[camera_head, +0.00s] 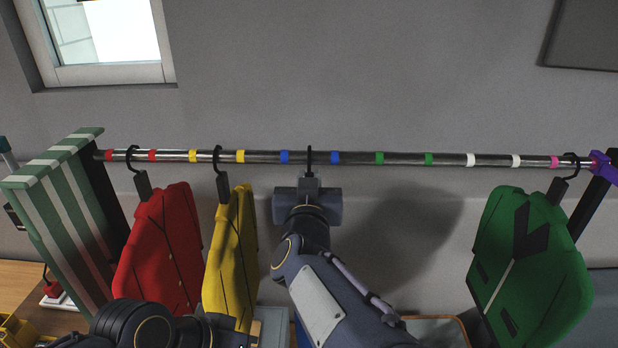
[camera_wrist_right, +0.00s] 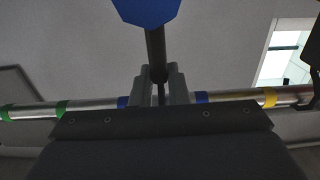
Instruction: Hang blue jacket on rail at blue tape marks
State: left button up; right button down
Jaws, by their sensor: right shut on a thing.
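My right gripper (camera_head: 309,185) is at the middle of the rail (camera_head: 400,158), shut on the black hanger (camera_wrist_right: 156,50) of the blue jacket. The hanger's hook (camera_head: 309,154) shows at the rail, between the two blue tape marks (camera_head: 284,157) (camera_head: 335,158). I cannot tell whether the hook bears on the rail. A part of the blue jacket (camera_wrist_right: 146,10) shows at the top of the right wrist view; in the head view my right arm hides most or all of it. Only links of my left arm show at the bottom left; its fingers are out of frame.
A red jacket (camera_head: 158,250) and a yellow jacket (camera_head: 231,255) hang left of my right arm. A green jacket (camera_head: 530,265) hangs at the far right. A striped green and white panel (camera_head: 65,205) stands at the rail's left end. The rail is free between my gripper and the green jacket.

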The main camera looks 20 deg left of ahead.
jog(key=shift+r, duration=0.1)
jog(key=c, duration=1.4)
grip_release()
jog(key=shift+o, duration=0.4)
jog(key=shift+s, duration=0.15)
